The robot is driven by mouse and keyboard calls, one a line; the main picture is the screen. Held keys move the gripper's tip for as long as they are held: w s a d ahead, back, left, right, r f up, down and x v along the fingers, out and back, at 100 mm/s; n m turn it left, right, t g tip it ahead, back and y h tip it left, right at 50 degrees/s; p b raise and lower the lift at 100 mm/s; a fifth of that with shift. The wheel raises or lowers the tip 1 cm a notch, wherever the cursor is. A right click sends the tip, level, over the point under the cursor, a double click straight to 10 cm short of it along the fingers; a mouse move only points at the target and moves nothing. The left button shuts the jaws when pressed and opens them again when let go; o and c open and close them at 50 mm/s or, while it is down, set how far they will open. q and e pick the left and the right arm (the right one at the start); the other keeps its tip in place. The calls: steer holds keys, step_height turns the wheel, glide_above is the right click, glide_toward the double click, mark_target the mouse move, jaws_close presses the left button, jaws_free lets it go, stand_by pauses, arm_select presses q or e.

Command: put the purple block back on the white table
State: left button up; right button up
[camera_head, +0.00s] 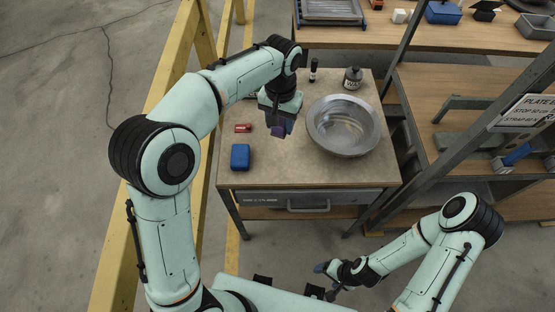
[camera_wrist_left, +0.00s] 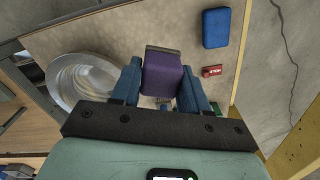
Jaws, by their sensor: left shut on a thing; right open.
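My left gripper (camera_head: 279,122) is shut on the purple block (camera_head: 278,131). It holds the block over the beige-topped table (camera_head: 270,165), left of the metal bowl. In the left wrist view the purple block (camera_wrist_left: 162,76) sits between the two blue fingers (camera_wrist_left: 160,88). The table top (camera_wrist_left: 115,35) shows behind it. I cannot tell how large the gap to the table is. My right gripper (camera_head: 327,272) is open and away from the block, low in front of the table.
The metal bowl (camera_head: 343,126) fills the table's right side. A blue block (camera_head: 240,157) and a small red object (camera_head: 243,128) lie at the left. A dark jar (camera_head: 353,78) and a small dark bottle (camera_head: 313,70) stand at the back. The table's front middle is clear.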

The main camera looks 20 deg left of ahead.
arm_select(q)
steer(key=b, duration=0.2)
glide_above(280, 167)
step_height(280, 167, down, 15)
steer(key=shift+r, duration=0.2)
steer(key=shift+f, duration=2.65)
arm_select(e)
steer(key=s+f, duration=0.2)
steer(key=shift+f, duration=0.3)
arm_select(q)
steer(key=shift+f, duration=0.1)
steer(key=o, duration=1.1)
arm_select(e)
steer(key=shift+f, duration=0.1)
